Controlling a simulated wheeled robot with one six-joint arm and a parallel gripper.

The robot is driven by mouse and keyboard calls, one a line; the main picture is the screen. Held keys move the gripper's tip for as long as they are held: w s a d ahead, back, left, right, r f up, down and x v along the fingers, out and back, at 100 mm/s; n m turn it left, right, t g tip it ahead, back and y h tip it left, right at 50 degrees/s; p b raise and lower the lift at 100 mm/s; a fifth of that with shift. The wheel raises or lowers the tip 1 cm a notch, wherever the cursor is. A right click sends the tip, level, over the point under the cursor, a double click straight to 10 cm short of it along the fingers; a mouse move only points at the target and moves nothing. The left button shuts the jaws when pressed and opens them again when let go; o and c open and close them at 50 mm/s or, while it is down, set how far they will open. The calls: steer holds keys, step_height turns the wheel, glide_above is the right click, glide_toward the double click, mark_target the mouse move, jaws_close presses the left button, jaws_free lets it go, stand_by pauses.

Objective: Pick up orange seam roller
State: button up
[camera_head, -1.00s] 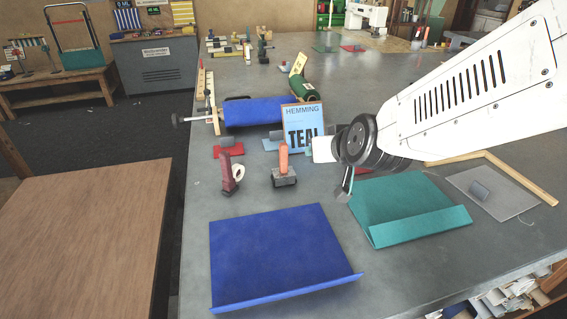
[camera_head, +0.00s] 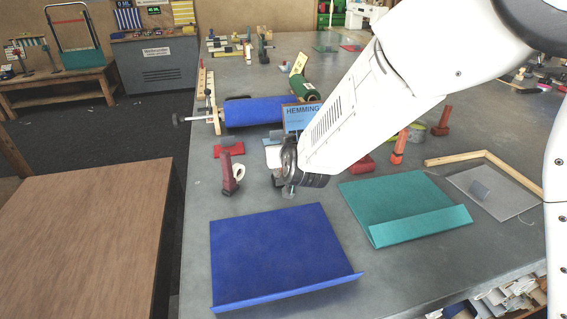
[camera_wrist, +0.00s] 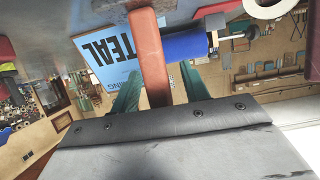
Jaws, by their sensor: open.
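The orange seam roller's orange handle (camera_wrist: 150,55) shows large in the wrist view, with its grey head at the top edge. My gripper (camera_wrist: 160,85) is open. Its two green fingers stand on either side of the handle, with visible gaps. In the head view my gripper (camera_head: 288,190) is low over the grey table, and my arm hides most of the roller there.
A dark red roller (camera_head: 229,174) stands just left of my gripper. The blue sling tray (camera_head: 280,250) lies in front and the teal one (camera_head: 405,205) to the right. Behind are the HEMMING sign (camera_head: 300,115) and a blue canvas roll (camera_head: 255,111). Another orange-handled tool (camera_head: 400,146) stands right.

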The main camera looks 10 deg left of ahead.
steer(key=shift+w, duration=0.1)
jaws_close()
steer(key=shift+r, duration=0.1)
steer(key=shift+r, duration=0.5)
steer(key=shift+s+d+r, duration=0.1)
steer(key=shift+s+r, duration=0.2)
steer(key=shift+r, duration=0.35)
steer(key=shift+s+d+r, duration=0.1)
steer(key=shift+s+r, duration=0.15)
steer(key=shift+r, duration=0.35)
steer(key=s+d, duration=0.2)
steer(key=s, duration=0.5)
steer(key=s+d+r, duration=0.1)
steer(key=s+d, duration=0.2)
steer(key=s, duration=0.4)
steer(key=shift+r, duration=0.15)
